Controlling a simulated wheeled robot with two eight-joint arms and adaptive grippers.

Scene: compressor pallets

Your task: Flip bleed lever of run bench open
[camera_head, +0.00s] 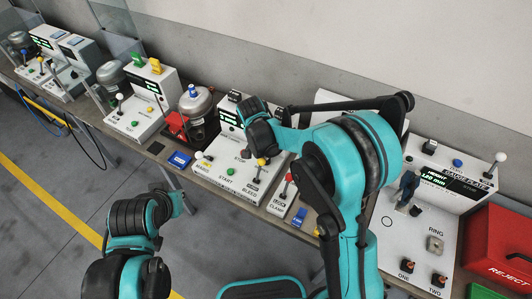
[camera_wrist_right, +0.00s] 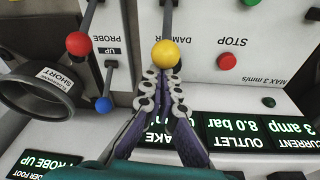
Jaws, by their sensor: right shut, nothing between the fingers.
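The run bench (camera_head: 226,170) is a white sloped panel in the middle of the head view. Its bleed lever has a yellow ball (camera_head: 261,162), by the BLEED label at the panel's right edge. In the right wrist view the yellow ball (camera_wrist_right: 166,54) is upper centre, its rod running up out of the picture. My right gripper (camera_wrist_right: 163,84) is shut and empty, its fingertips right at the ball; I cannot tell whether they touch. In the head view my right wrist hides the fingers. My left arm is at lower left, its gripper not visible.
A clamp lever with a red ball (camera_head: 289,177) stands close right of the bleed lever; it also shows in the wrist view (camera_wrist_right: 79,43), near a blue ball (camera_wrist_right: 103,104). A red stop button (camera_wrist_right: 227,61) is beside the yellow lever. A red reject bin (camera_head: 500,245) is far right.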

